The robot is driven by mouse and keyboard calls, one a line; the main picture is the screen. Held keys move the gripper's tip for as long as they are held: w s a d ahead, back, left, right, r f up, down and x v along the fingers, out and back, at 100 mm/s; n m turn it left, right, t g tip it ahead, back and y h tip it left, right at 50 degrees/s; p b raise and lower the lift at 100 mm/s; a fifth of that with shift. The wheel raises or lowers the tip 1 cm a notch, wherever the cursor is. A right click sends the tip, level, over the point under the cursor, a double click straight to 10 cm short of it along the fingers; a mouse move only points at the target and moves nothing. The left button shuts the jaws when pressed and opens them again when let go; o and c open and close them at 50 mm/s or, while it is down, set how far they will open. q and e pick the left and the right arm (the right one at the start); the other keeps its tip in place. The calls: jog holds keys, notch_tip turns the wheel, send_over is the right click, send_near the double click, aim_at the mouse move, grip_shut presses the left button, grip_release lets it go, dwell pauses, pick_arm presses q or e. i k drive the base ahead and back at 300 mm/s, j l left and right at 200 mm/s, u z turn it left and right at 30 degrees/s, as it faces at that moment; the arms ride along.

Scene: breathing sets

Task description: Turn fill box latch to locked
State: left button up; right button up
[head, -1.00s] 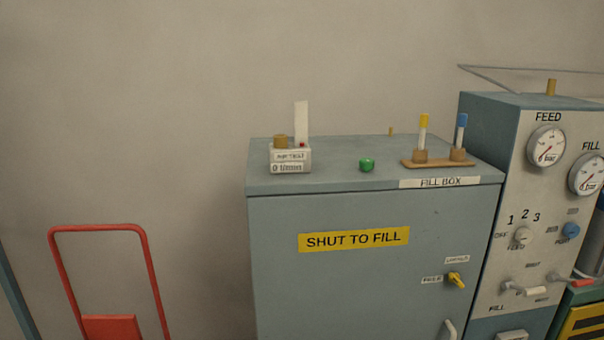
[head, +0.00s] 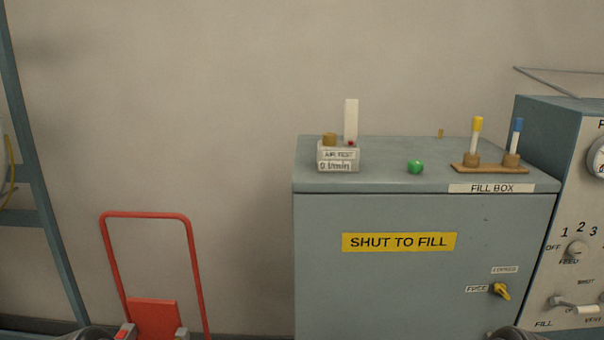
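The fill box (head: 330,280) is a grey-blue cabinet right of centre, with a yellow SHUT TO FILL sign (head: 399,242) on its closed-looking front. Its latch (head: 501,291) is a small yellow knob low on the right of the front. The knob lies tilted, from upper left to lower right. A label (head: 476,288) that seems to read FREE is left of it, and a small label (head: 505,269), probably LOCKED, is above.
On the cabinet top stand an air test unit (head: 338,157), a green button (head: 415,167) and a wooden stand (head: 490,169) with yellow- and blue-capped tubes. A gauge panel (head: 562,150) adjoins on the right. A red trolley (head: 152,215) stands left; bare wall lies between.

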aim_at(500, 288)
jog(key=z, duration=1.25)
